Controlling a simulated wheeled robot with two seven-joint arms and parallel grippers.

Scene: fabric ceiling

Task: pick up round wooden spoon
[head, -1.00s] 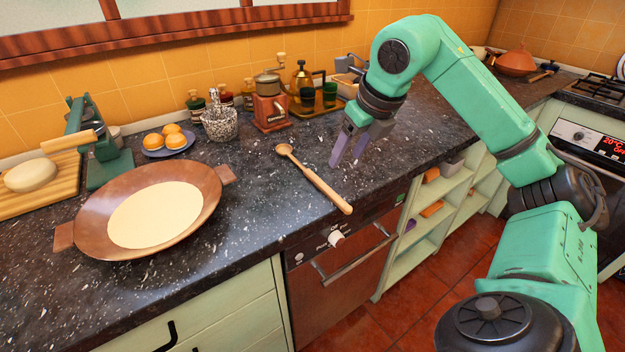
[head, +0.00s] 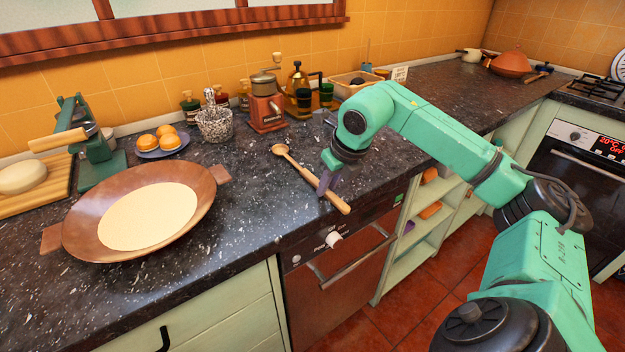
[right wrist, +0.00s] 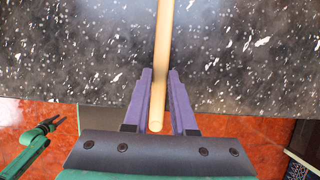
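The round wooden spoon (head: 308,176) lies on the dark speckled counter, its bowl toward the back and its handle toward the front edge. My right gripper (head: 324,187) is down at the handle, partly hiding it in the head view. In the right wrist view the spoon's handle (right wrist: 164,50) runs between the two purple fingers of my right gripper (right wrist: 160,78). The fingers are apart, with a narrow gap on each side of the handle. My left gripper (right wrist: 56,123) shows small at the lower left of the right wrist view, its fingers apart, and is outside the head view.
The counter's front edge, above the dishwasher (head: 340,270), is close to the handle end. Bare counter lies around the spoon.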

